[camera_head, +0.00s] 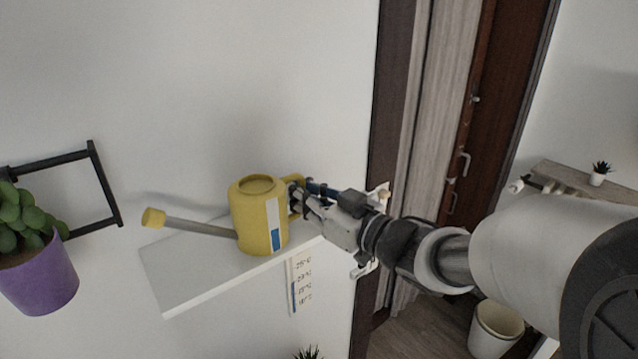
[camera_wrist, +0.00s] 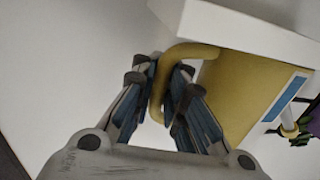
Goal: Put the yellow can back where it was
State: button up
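The yellow can (camera_head: 258,215) is a watering can with a long grey spout, a yellow spout head and a white and blue label. It is upright at the white wall shelf (camera_head: 190,275), its base on or just above the top; I cannot tell which. My gripper (camera_head: 300,197) comes from the right at the can's handle. In the wrist view my gripper (camera_wrist: 160,85) has its fingers on both sides of the yellow handle, closed around it. The can's body (camera_wrist: 235,95) shows right of the fingers, against the white shelf (camera_wrist: 240,28).
A purple pot (camera_head: 42,278) with a succulent is at the far left beside a black wall frame (camera_head: 108,185). A marked strip (camera_head: 300,285) hangs below the shelf. A dark door frame (camera_head: 390,110) is behind my arm. A white bin (camera_head: 495,328) stands lower right.

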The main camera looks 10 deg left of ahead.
jog(key=o, duration=0.4)
jog(key=shift+r, duration=0.25)
jog(key=v, duration=1.2)
jog(key=w+d+f+m+t+h, duration=0.15)
jog(key=d+m+t+h, duration=0.5)
jog(key=d+h, duration=0.9)
jog(key=s+d+f+m+g+h, duration=0.1)
jog(key=s+d+f+m+g, duration=0.15)
jog(key=s, duration=0.35)
jog(key=s+d+f+m+g+h, duration=0.1)
jog(key=s+d+f+m+g, duration=0.1)
jog(key=s+d+f+g, duration=0.25)
jog(key=s+a+f+g, duration=0.1)
jog(key=s, duration=0.3)
jog(key=s+a+f+g+y, duration=0.1)
jog(key=s+a, duration=0.1)
jog(key=s, duration=0.2)
jog(key=s+a+f+g+y, duration=0.1)
jog(key=s+g, duration=0.1)
jog(key=s, duration=0.2)
jog(key=shift+a+f+m, duration=0.25)
jog(key=shift+m, duration=0.05)
